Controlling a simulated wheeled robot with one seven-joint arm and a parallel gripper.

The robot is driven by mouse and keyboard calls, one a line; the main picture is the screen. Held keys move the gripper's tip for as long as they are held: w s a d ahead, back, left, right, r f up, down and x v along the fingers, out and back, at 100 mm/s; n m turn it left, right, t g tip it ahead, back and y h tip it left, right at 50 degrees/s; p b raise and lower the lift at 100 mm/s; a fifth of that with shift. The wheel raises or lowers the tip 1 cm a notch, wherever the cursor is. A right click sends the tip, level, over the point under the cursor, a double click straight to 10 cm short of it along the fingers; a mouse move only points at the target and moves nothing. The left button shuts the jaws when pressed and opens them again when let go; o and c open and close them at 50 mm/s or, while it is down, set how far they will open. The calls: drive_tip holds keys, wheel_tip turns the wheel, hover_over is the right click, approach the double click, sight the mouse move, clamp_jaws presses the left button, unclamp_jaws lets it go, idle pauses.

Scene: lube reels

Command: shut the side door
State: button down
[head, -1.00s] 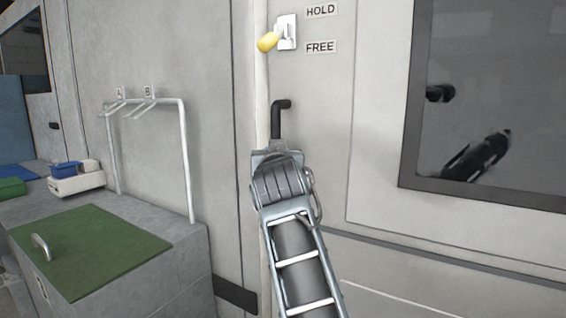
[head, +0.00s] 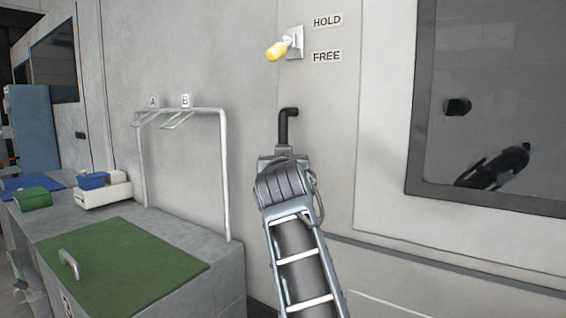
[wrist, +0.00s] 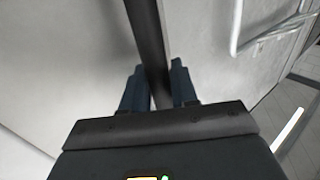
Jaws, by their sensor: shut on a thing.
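The side door (head: 338,120) is a pale panel with a dark-framed window (head: 480,110), filling the right of the head view. Its black bent handle (head: 285,128) rises just above my wrist. In the wrist view, the dark handle bar (wrist: 147,30) runs between the two blue-black fingers of my gripper (wrist: 158,72), which is shut on it. The fingers are hidden behind my arm in the head view. Above the handle is a white latch (head: 296,41) with a yellow knob (head: 277,51), beside HOLD and FREE labels. The knob points left, between the label heights.
A grey bench (head: 222,282) with a green mat (head: 125,258) stands left of the door. A white rail rack (head: 226,175) with hooks A and B stands on it, near the door. White, blue and green bins (head: 103,194) sit farther back.

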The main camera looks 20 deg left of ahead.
drive_tip(key=shift+s+a, duration=0.1)
drive_tip(key=shift+a, duration=0.1)
drive_tip(key=c, duration=1)
unclamp_jaws()
drive_tip(key=shift+v, duration=3.8)
